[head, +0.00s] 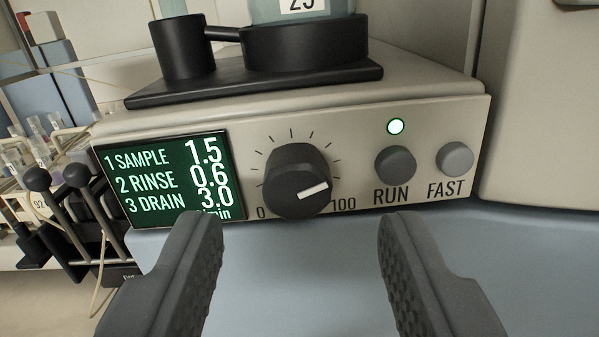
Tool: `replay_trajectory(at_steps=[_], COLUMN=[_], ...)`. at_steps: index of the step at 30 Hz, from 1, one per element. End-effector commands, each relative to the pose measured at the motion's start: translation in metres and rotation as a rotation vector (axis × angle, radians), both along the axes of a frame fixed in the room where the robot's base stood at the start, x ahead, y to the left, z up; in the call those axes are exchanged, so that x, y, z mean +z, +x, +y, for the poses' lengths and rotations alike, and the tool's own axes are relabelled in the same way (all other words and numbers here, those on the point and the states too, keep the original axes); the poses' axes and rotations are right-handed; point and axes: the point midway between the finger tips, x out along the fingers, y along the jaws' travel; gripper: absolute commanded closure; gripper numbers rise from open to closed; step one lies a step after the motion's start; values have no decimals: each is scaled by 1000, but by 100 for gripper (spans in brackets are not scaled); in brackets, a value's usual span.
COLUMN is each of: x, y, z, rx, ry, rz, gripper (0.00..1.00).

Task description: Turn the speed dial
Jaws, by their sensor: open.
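The speed dial (294,181) is a black round knob with a white pointer line on the pump's beige front panel. Its scale runs from 0 at lower left to 100 at lower right. The pointer aims right and slightly up, toward the right part of the scale. My gripper (301,222) is open and empty, with one finger below and left of the dial and the other below and right. The fingers appear in front of the panel's lower edge. No contact with the dial shows.
A green screen (170,178) lists sample 1.5, rinse 0.6 and drain 3.0. Black holders (290,40) stand on top. Black clamps (80,200) are at left.

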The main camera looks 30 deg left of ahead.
Motion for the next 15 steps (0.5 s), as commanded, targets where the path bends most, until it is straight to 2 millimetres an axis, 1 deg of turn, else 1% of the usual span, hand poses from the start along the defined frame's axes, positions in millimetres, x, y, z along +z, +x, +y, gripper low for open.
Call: replay_trajectory(at_steps=[1,6,15], x=[-2,0,1], y=[5,15,19], z=[2,8,12], rx=[-1,0,1], ry=[1,2,2], rz=[0,-2,0], gripper=[55,55,55])
